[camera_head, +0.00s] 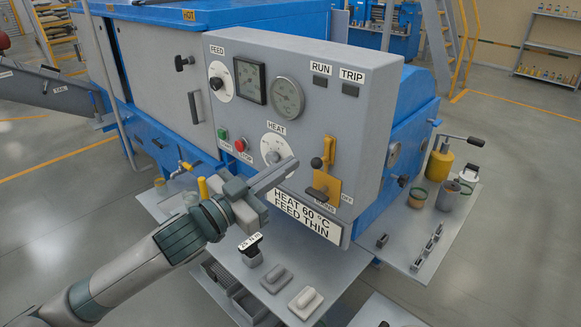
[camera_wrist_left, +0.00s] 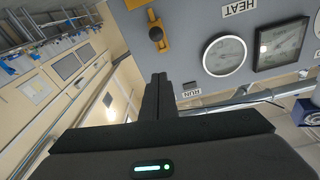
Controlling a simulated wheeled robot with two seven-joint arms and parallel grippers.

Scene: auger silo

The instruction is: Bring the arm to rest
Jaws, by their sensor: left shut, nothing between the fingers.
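My left arm (camera_head: 160,245) reaches in from the lower left in the head view. Its gripper (camera_head: 284,172) is shut and empty, in front of the grey control panel (camera_head: 330,70), below and beside the heat dial (camera_head: 273,148). Whether it touches the panel cannot be told. In the left wrist view the closed fingers (camera_wrist_left: 158,95) point toward the panel, which appears upside down. The yellow lever plate (camera_head: 326,180) with a black knob is right of the gripper; it also shows in the wrist view (camera_wrist_left: 155,32). My right gripper is not in view.
A sign (camera_head: 305,213) reads "HEAT 60 °C FEED THIN" under the panel. A grey shelf (camera_head: 330,262) below holds blocks and a black-topped part. A side shelf (camera_head: 405,255) carries a yellow can (camera_head: 440,164) and cups. Open floor lies at left.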

